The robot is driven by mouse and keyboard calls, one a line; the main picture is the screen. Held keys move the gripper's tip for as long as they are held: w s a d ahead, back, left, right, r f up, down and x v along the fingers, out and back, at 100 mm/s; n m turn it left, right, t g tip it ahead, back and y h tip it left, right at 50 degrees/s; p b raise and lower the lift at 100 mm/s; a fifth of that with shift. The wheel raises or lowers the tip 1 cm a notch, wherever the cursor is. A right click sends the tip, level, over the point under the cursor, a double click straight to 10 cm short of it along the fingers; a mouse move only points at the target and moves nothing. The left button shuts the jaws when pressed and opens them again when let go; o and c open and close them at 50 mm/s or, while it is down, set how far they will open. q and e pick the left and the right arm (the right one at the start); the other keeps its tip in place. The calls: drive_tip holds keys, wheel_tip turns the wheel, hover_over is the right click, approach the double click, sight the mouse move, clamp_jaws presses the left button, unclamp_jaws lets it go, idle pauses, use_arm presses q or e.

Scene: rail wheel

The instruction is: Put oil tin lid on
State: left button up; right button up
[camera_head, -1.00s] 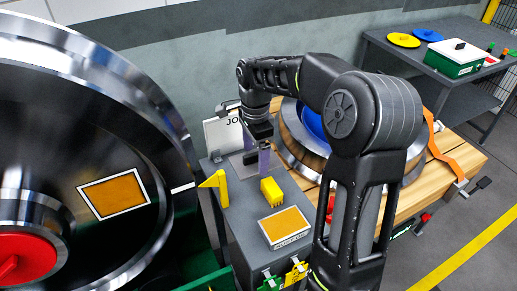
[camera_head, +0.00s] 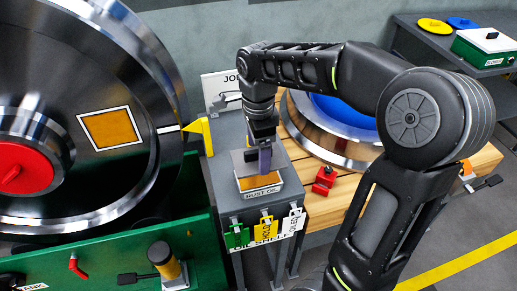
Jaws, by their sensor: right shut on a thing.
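The oil tin (camera_head: 258,188), labelled RUST OIL, sits on the grey side shelf with its orange inside partly showing. The grey lid (camera_head: 241,158) is over the far part of the tin, just below my right gripper (camera_head: 264,166). My right gripper points down and is shut on the lid's handle, which the fingers hide. The lid looks a little above the tin or at its far rim; I cannot tell whether they touch. My left gripper is not in view.
A large steel wheel (camera_head: 60,70) with an orange patch stands at left. A yellow bracket (camera_head: 205,135) is beside the shelf (camera_head: 225,205). Several tags hang at the shelf's front. A red block (camera_head: 324,180) lies on the wooden bench (camera_head: 483,160) at right. A green box (camera_head: 490,48) is on the back table.

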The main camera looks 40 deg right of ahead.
drive_tip(key=shift+f+b, duration=1.65)
drive_tip(key=shift+f, duration=0.85)
drive_tip(key=shift+f+b, duration=0.65)
drive_tip(key=shift+f, duration=0.35)
drive_tip(key=o, duration=1.3)
drive_tip(key=shift+r, duration=0.1)
wheel_tip(320, 180, up, 8)
drive_tip(key=shift+f, duration=0.15)
